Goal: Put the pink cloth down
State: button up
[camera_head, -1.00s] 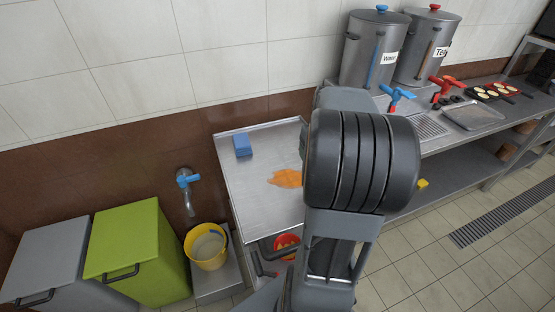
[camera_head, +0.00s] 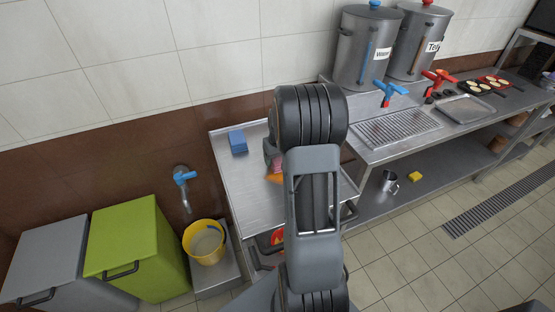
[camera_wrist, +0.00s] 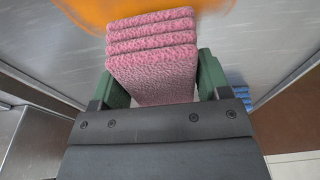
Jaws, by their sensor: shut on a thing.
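The pink cloth (camera_wrist: 152,65) is folded in several layers. My gripper (camera_wrist: 158,80) is shut on it, with a green finger on each side, in the wrist view. In the head view only a small pink bit of the cloth (camera_head: 275,178) shows beside my arm, which hides most of my gripper. The cloth is over the steel table (camera_head: 245,195), close to an orange spill (camera_wrist: 100,12). I cannot tell whether the cloth touches the table.
A yellow bucket (camera_head: 205,242) and a green bin (camera_head: 137,250) stand left of the table. Two steel urns (camera_head: 366,50) stand on the right counter.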

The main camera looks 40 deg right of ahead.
jog(key=shift+f, duration=0.55)
jog(key=shift+f, duration=0.15)
jog(key=o, duration=0.8)
jog(key=r, duration=0.4)
jog(key=s+r, duration=0.1)
jog(key=r, duration=0.6)
jog(key=shift+s+a+r, duration=0.25)
jog(key=shift+s+r, duration=0.1)
jog(key=shift+r, duration=0.05)
jog(key=s+a+r+n, duration=0.1)
jog(key=s+a, duration=0.3)
jog(key=a, duration=0.3)
jog(key=s+a+r+n+t, duration=0.1)
jog(key=s+a, duration=0.4)
jog(key=a, duration=0.2)
jog(key=s+a+r+n+t, duration=0.1)
jog(key=s+a, duration=0.4)
jog(key=a, duration=0.3)
